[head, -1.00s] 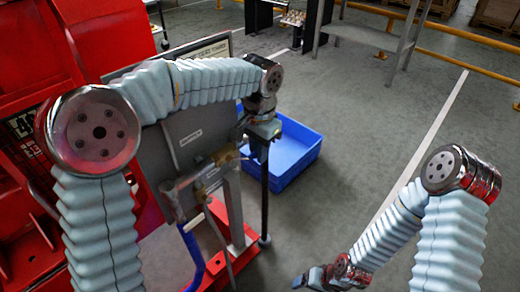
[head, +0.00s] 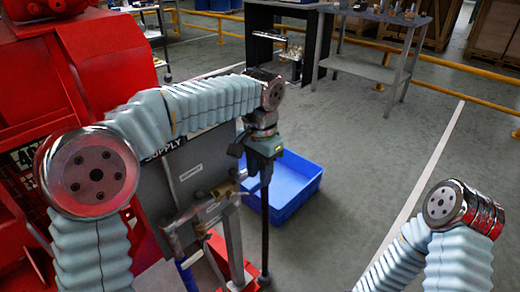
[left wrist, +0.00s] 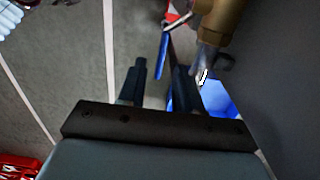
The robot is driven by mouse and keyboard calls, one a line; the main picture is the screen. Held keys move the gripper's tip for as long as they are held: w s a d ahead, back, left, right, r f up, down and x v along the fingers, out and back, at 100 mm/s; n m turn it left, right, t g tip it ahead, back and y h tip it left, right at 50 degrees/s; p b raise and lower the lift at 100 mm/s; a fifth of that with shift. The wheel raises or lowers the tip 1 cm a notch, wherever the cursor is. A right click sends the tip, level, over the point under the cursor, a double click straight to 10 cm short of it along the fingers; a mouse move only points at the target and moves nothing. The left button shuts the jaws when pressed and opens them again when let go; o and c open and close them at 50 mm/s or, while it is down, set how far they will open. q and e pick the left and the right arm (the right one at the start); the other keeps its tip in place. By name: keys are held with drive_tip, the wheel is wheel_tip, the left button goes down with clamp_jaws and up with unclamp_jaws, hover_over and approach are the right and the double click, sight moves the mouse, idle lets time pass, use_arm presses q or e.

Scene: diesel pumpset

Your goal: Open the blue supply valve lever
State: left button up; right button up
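The brass supply valve (head: 222,190) sits on pipework in front of the grey panel marked "SUPPLY". My left gripper (head: 260,165) hangs fingers down, just right of the valve. In the left wrist view its two dark fingers (left wrist: 160,83) are apart with nothing gripped. A slim blue bar (left wrist: 162,56) shows beyond the gap between them; I cannot tell for sure whether it is the lever or a hose. The brass body (left wrist: 220,20) is at the upper right there. In the head view a blue piece (head: 187,275) shows low under the pipework. My right gripper is out of view.
The grey panel (head: 200,165) stands close behind the valve, beside the red machine (head: 80,75). A blue bin (head: 295,185) lies on the floor to the right. A metal table (head: 365,68) stands farther back.

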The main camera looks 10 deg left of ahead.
use_arm(q)
wheel_tip(320, 180, up, 9)
drive_tip(key=shift+f, duration=0.1)
idle(1.3)
